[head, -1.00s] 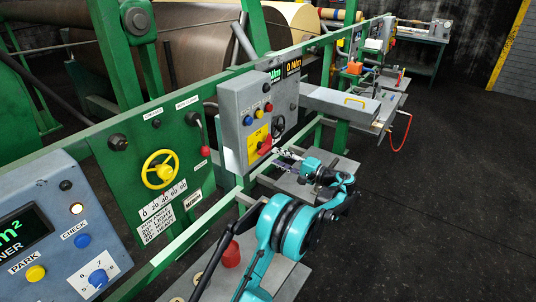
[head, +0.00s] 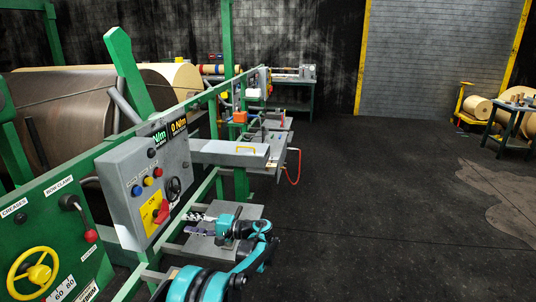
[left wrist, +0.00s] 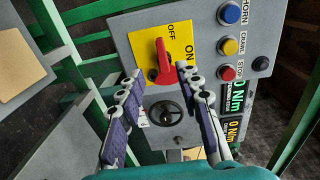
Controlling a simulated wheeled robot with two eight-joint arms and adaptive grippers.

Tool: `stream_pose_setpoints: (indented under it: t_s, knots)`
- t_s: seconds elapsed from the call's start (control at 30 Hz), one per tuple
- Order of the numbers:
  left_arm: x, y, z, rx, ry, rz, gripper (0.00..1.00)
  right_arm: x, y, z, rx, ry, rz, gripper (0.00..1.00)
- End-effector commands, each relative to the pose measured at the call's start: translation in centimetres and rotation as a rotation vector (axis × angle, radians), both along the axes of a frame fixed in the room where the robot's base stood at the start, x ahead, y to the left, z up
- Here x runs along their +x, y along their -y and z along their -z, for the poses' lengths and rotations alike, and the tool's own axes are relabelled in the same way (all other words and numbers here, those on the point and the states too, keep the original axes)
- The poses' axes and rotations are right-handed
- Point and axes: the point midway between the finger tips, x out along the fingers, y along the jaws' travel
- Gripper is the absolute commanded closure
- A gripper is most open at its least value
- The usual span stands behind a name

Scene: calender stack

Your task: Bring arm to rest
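My left arm, teal and black, comes in at the bottom of the head view. Its left gripper (head: 188,223) is beside the grey control box (head: 125,190), near its red rotary switch (head: 161,212). In the left wrist view the left gripper (left wrist: 161,74) has its two purple-padded fingers spread apart with nothing between them. Beyond the fingers are the red switch handle (left wrist: 162,62) on a yellow ON/OFF plate and a black handwheel (left wrist: 166,114). I cannot tell any contact with the box. My right gripper is not in view.
A green machine frame with a yellow handwheel (head: 33,272) runs along the left. Large rolls (head: 70,105) stand behind the frame. Open dark floor (head: 380,210) lies to the right; a table (head: 510,120) stands far right.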

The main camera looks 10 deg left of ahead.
Motion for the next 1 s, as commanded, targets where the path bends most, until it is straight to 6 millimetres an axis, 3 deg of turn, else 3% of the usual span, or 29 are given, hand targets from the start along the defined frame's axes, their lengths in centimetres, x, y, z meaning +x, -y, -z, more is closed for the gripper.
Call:
stream_pose_setpoints:
  t_s: [0.17, 0.47, 0.67, 1.0]
  knots:
    - [-2.8, -0.9, -2.1, -0.180, -0.013, 0.060, 0.65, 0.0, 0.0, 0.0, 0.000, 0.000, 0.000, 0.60]
    - [-11.7, 0.8, -3.0, -0.587, 0.018, 0.193, 0.65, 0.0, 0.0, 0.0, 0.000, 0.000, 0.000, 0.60]
    - [-18.9, 4.1, -1.9, -0.854, 0.086, 0.273, 0.65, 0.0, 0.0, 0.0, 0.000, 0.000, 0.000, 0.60]
    - [-30.6, 11.8, 2.1, -1.282, 0.279, 0.375, 0.65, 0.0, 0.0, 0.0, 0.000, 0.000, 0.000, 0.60]
